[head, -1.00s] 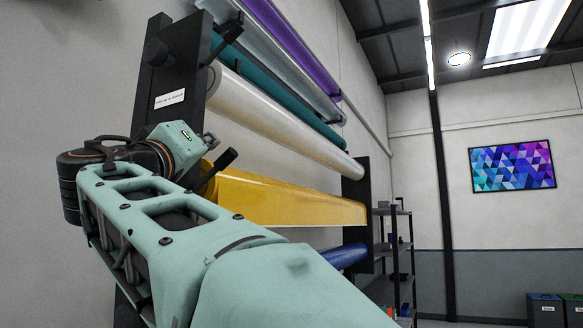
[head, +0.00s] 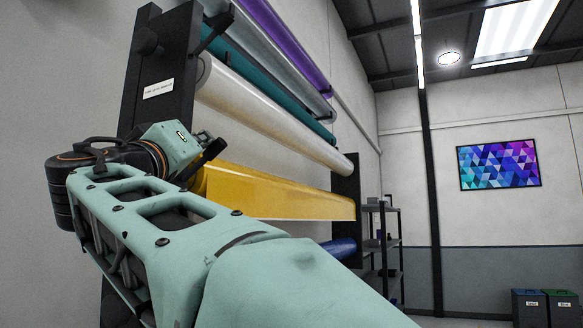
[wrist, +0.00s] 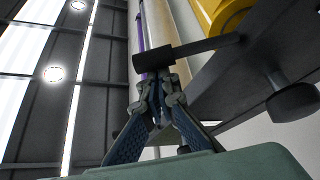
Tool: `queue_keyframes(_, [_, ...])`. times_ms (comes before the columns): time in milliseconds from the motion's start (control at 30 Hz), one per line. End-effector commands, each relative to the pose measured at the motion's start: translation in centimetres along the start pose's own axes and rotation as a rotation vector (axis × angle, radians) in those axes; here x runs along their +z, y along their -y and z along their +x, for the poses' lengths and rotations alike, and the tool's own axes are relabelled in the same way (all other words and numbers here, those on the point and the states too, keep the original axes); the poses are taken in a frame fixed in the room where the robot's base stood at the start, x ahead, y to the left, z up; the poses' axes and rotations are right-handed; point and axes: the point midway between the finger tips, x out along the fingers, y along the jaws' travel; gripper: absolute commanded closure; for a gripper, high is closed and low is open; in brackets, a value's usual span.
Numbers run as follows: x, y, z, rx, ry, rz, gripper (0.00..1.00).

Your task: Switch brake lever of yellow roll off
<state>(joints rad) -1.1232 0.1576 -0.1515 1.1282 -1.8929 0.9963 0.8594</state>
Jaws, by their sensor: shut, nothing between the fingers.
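The yellow roll (head: 280,192) hangs on the wall rack below the white roll. Its brake lever, a black handle (head: 213,150), sticks out at the near end of the roll, tilted upward in the head view. In the wrist view the lever (wrist: 205,47) crosses in front of my fingertips, with the yellow roll (wrist: 232,16) at the upper right. My gripper (wrist: 158,88) is shut and empty, its tips right by the lever's thick grip; whether they touch cannot be told. In the head view my gripper (head: 203,137) is beside the handle, partly hidden by my wrist.
The rack's black upright (head: 160,70) stands behind my wrist. White (head: 270,112), teal (head: 265,92), grey and purple rolls hang above, and a blue roll (head: 340,249) below. Shelves (head: 382,240) and bins stand farther back. The space right of the rack is open.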

Motion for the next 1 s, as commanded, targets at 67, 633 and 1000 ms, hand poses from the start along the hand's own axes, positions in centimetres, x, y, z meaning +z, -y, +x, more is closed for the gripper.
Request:
queue_keyframes(67, [0.3, 0.2, -0.1, 0.005, 0.001, 0.008, 1.0])
queue_keyframes(633, [2.4, 0.5, -1.3, 0.099, 0.003, 0.165, 1.0])
queue_keyframes(1000, [4.6, 1.1, -2.7, 0.249, 0.001, 0.418, 1.0])
